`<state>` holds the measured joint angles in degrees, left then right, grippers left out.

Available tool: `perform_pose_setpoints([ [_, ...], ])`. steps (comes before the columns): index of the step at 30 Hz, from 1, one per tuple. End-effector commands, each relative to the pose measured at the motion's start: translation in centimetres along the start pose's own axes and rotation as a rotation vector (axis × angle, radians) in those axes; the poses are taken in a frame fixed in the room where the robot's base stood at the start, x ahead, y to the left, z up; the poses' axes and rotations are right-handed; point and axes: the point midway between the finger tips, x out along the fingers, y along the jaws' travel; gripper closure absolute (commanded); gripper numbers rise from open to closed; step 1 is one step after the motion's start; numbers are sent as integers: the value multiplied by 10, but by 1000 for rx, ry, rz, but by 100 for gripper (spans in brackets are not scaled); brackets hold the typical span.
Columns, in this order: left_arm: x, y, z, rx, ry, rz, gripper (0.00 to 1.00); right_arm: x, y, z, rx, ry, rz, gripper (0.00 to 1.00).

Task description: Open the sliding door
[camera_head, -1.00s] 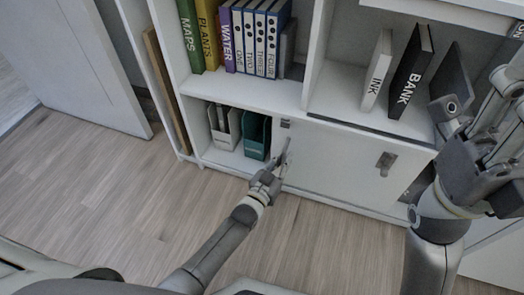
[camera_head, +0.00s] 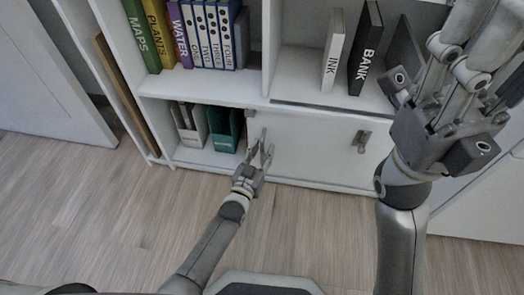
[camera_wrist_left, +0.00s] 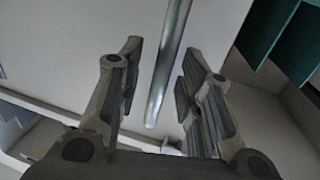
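The sliding door (camera_head: 310,150) is a white panel covering the lower right compartment of the shelf desk. A small metal handle (camera_head: 362,141) is on its right part. My left gripper (camera_head: 260,150) is open at the door's left edge. In the left wrist view, a metal bar handle (camera_wrist_left: 169,65) stands between the two open fingers (camera_wrist_left: 158,90), with a visible gap to each. My right gripper (camera_head: 430,115) is raised in the right foreground, over part of the shelf; whether its fingers are open or shut is unclear.
Green (camera_head: 223,130) and grey (camera_head: 188,125) file holders stand in the open compartment left of the door. Binders (camera_head: 205,35) and black and white books (camera_head: 366,50) fill the shelves above. The wooden floor (camera_head: 110,215) in front is clear.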

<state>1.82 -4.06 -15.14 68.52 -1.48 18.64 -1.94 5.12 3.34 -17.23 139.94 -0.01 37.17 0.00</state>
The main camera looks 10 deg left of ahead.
Motion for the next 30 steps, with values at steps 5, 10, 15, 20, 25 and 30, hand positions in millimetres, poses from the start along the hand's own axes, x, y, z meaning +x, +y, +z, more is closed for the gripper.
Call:
perform_pose_setpoints([
  [5,-1,0,0,0,-1,0,66,0,1,1,-1,-2,1,60],
  [10,-19,-1,1,0,-2,0,66,0,0,1,-1,-1,0,60],
  [15,-47,0,1,0,-3,0,66,0,0,0,-1,0,0,60],
  [20,-66,0,1,0,-1,0,66,0,0,0,-1,0,0,60],
  [25,-75,0,0,0,0,0,66,0,0,0,-1,0,0,60],
  [30,-75,0,0,0,0,0,66,0,0,0,-1,0,0,60],
])
